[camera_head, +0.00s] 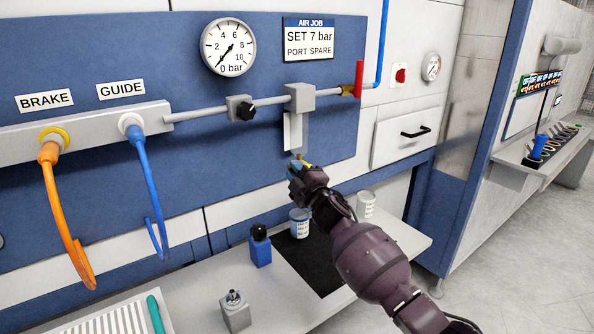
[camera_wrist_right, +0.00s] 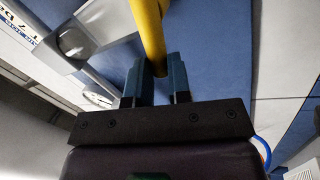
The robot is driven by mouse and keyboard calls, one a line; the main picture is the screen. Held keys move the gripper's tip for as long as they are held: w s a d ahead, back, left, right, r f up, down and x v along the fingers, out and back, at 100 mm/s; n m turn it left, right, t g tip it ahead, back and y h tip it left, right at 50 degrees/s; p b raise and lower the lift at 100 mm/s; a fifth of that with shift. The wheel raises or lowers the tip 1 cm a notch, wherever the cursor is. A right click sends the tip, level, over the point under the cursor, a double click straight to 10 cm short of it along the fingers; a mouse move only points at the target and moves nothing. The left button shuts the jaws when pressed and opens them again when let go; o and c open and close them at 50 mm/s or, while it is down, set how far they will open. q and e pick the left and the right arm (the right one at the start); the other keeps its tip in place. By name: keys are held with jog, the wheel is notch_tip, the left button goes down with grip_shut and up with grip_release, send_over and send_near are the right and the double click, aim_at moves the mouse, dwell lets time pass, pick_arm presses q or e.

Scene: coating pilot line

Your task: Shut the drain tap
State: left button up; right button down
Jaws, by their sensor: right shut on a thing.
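The drain tap's yellow lever shows at the tip of my right gripper (camera_head: 298,168), just below the grey pipe block on the blue panel. In the right wrist view the yellow lever (camera_wrist_right: 149,32) runs down between the two fingertips (camera_wrist_right: 157,86), which are closed on it. The tap's body and the lever's exact angle are mostly hidden by the gripper in the head view. The pressure gauge (camera_head: 228,47) above left has its needle near 0. My left gripper is not in view.
A red-handled valve (camera_head: 359,78) sits on the pipe to the right. Orange (camera_head: 60,200) and blue (camera_head: 146,185) hoses hang at left.

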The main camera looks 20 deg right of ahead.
jog(key=shift+a+f+n+y+b, duration=0.1)
jog(key=shift+f+n+y+b, duration=0.3)
jog(key=shift+n, duration=0.75)
jog(key=shift+f+n+y+b, duration=0.2)
jog(key=shift+f+n+y, duration=0.25)
jog(key=shift+n, duration=0.7)
jog(key=c, duration=1.1)
grip_release()
jog(key=shift+o, duration=0.2)
jog(key=shift+s, duration=0.1)
jog(key=v, duration=1)
jog(key=shift+s+d+p, duration=0.25)
jog(key=shift+s+p, duration=0.05)
jog(key=shift+p, duration=0.1)
